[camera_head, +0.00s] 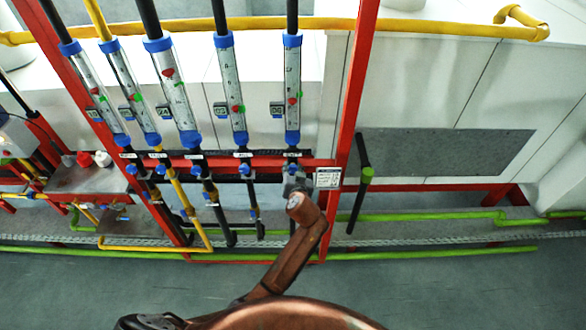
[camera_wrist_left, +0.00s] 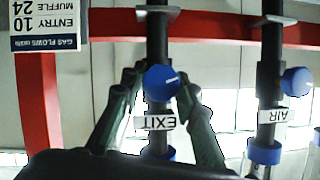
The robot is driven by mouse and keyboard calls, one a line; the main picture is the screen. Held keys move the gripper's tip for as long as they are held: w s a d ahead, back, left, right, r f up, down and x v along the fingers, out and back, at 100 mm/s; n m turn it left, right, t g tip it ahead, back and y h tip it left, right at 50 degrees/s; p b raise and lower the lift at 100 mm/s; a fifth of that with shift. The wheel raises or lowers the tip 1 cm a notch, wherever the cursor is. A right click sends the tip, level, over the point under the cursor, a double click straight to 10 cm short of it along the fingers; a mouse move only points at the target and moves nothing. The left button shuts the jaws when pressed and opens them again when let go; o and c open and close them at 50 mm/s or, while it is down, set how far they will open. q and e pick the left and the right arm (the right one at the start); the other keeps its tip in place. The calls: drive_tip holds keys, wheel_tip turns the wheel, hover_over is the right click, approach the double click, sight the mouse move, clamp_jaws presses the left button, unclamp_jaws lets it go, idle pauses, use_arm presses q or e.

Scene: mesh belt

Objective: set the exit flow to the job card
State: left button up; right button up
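The exit flow tube (camera_head: 292,85) is the rightmost upright tube, with blue end caps and a red and a green mark close together inside.
The AIR knob (camera_wrist_left: 297,81) is beside the exit knob. Several more flow tubes (camera_head: 175,90) stand to the left. A red frame post (camera_head: 352,95) and a black pipe with a green collar (camera_head: 366,174) are to the right. Green pipes (camera_head: 420,216) run low.

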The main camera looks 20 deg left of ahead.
sight(293, 145)
use_arm(q)
drive_tip(key=o, duration=0.5)
wheel_tip(293, 145, up, 10)
drive_tip(key=shift+r, duration=0.1)
idle(0.4)
drive_tip(key=shift+d, duration=0.1)
